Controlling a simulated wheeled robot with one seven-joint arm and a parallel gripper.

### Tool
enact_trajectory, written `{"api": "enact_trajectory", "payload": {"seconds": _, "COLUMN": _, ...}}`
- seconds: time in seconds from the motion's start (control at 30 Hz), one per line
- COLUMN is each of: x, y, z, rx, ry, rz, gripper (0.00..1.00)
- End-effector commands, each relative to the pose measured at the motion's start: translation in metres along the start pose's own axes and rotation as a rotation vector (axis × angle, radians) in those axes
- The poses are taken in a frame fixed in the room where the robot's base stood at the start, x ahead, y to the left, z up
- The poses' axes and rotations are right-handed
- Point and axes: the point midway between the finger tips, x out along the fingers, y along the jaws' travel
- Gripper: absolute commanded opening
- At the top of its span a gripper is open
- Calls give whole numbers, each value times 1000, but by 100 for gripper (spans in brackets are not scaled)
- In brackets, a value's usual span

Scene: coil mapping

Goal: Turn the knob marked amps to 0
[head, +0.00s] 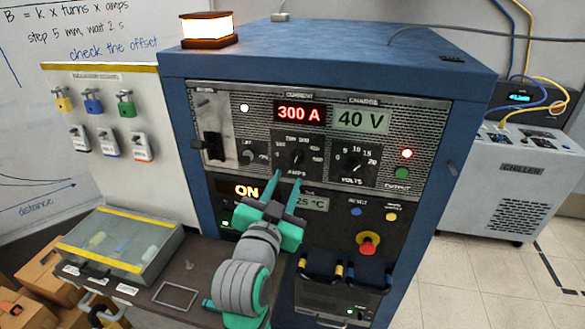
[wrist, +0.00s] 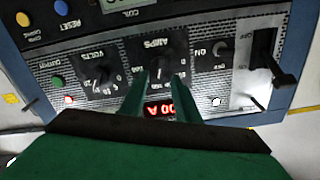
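The black amps knob (head: 296,157) is on the dark panel of the blue cabinet, under a red display (head: 298,113) reading 300 A. Its pointer looks roughly upright, but its exact mark is too small to tell. My gripper (head: 287,179) has its two green fingers apart, with tips just below the knob in the head view. In the upside-down wrist view the amps knob (wrist: 160,68) shows between the fingertips (wrist: 160,75). Nothing is gripped, and I cannot tell whether either finger touches the knob.
The volts knob (head: 353,165) is to the right, under a display (head: 361,120) reading 40 V. A smaller knob (head: 248,155) and a black lever switch (head: 213,141) are to the left. A red emergency button (head: 368,242) sits low. A clear-lidded box (head: 122,241) is at lower left.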

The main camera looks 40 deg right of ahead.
Motion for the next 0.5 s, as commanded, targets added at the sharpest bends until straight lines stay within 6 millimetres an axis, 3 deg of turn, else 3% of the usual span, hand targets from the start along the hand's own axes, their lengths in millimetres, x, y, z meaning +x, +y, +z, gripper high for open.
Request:
{"api": "enact_trajectory", "payload": {"seconds": 0.2, "x": 39, "y": 1, "z": 0, "rx": -1, "ry": -1, "rz": 2, "gripper": 29}}
{"api": "enact_trajectory", "payload": {"seconds": 0.5, "x": 66, "y": 0, "z": 0, "rx": 0, "ry": 0, "rz": 0, "gripper": 29}}
